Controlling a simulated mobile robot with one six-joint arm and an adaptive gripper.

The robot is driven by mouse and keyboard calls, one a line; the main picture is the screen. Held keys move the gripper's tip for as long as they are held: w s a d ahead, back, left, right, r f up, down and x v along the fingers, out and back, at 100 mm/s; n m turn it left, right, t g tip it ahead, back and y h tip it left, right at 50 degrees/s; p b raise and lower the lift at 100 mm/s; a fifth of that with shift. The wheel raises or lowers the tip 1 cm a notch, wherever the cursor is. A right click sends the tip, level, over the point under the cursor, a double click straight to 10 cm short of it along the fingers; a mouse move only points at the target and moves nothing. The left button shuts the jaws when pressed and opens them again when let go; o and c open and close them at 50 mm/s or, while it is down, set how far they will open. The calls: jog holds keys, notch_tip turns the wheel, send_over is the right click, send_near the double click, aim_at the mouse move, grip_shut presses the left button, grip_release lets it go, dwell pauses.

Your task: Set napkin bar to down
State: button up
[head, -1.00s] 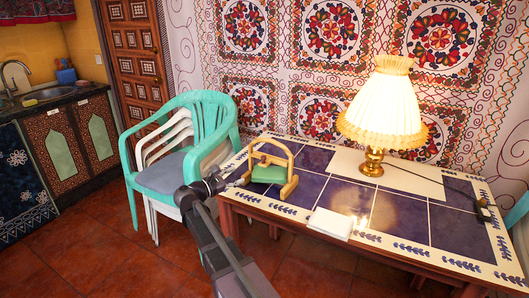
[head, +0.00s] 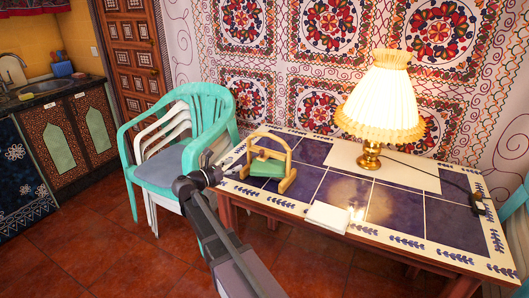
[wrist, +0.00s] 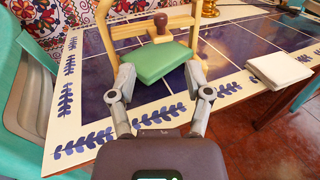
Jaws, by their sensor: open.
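The napkin holder stands upright near the left end of the tiled table. It is a light wooden frame (head: 286,160) with green napkins (head: 266,168) in it. In the wrist view the green napkins (wrist: 160,61) lie below a wooden bar (wrist: 128,43) that carries a dark brown knob (wrist: 161,28). The bar looks raised above the napkins at the back; the exact gap is unclear. My gripper (wrist: 160,82) is open and empty, its fingers apart at the near side of the napkins. In the head view my gripper (head: 220,174) is just left of the holder, at the table's edge.
A lit lamp (head: 382,105) stands behind and right on the table (head: 402,211). A white folded item (head: 328,217) lies near the front edge. Stacked green and white chairs (head: 165,170) stand close at the left. Red tiled floor (head: 110,250) is open in front.

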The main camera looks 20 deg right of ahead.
aim_at(262, 150)
jog(key=x, duration=1.3)
jog(key=shift+w+d, duration=0.1)
jog(key=shift+d, duration=0.1)
grip_shut()
